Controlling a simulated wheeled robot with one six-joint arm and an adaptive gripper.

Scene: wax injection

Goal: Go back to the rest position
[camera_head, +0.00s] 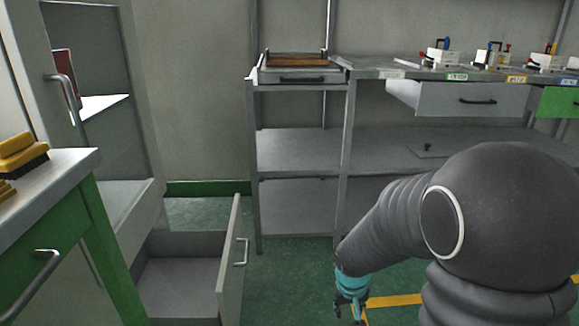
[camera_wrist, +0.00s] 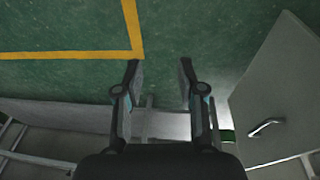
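My gripper (camera_head: 349,304) hangs low at the end of my dark arm in the head view, pointing down over the green floor. In the wrist view my gripper (camera_wrist: 159,75) has its two fingers well apart, with nothing between them but floor and part of some grey furniture behind. It is open and empty, and touches nothing that I can see.
A grey shelf unit (camera_head: 346,170) and workbench stand behind; one bench drawer (camera_head: 460,98) is pulled out. A yellow brush (camera_head: 22,152) lies on the left counter (camera_head: 62,165). The green floor (camera_head: 290,285) around my gripper is clear.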

